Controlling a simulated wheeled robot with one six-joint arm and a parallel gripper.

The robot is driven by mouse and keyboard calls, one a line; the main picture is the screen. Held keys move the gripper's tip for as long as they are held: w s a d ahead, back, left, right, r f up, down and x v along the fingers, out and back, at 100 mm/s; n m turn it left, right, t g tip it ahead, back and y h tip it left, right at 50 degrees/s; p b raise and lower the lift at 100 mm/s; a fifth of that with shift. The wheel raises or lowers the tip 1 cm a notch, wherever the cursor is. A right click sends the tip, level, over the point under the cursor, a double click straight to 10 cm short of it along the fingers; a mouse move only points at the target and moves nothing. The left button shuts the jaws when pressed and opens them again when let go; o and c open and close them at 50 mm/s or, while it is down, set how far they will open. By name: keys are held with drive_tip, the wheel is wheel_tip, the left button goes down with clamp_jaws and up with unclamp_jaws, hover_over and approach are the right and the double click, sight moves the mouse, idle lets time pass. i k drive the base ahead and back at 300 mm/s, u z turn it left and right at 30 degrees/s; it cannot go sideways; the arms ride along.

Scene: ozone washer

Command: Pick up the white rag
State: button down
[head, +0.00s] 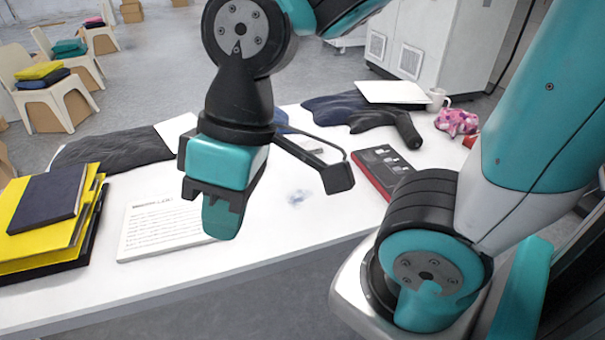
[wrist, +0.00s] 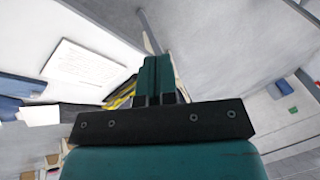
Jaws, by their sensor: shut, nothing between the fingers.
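My gripper (head: 221,214) hangs over the white table (head: 260,235), near its front edge. Its teal fingers are together with nothing between them; they also show shut in the wrist view (wrist: 158,78). No white thing shows clearly as a cloth rag. A white sheet (head: 176,130) lies at the back left, partly behind the gripper. Another flat white piece (head: 393,92) lies at the back right on dark cloth. A small pale bluish patch (head: 298,197) lies to the right of the gripper; I cannot tell what it is.
A printed white page (head: 158,228) lies left of the gripper; it also shows in the wrist view (wrist: 83,65). Yellow and dark books (head: 45,225) stand at the left. A black and red box (head: 383,170), a mug (head: 437,99) and a pink patterned item (head: 457,121) are at the right.

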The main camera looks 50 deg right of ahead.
sight(314, 146)
drive_tip(key=z, duration=0.5)
drive_tip(key=k, duration=1.15)
drive_tip(key=z, duration=0.9)
drive_tip(key=i, duration=1.05)
drive_tip(key=u, duration=1.1)
drive_tip(key=i, duration=0.7)
drive_tip(key=u, duration=0.7)
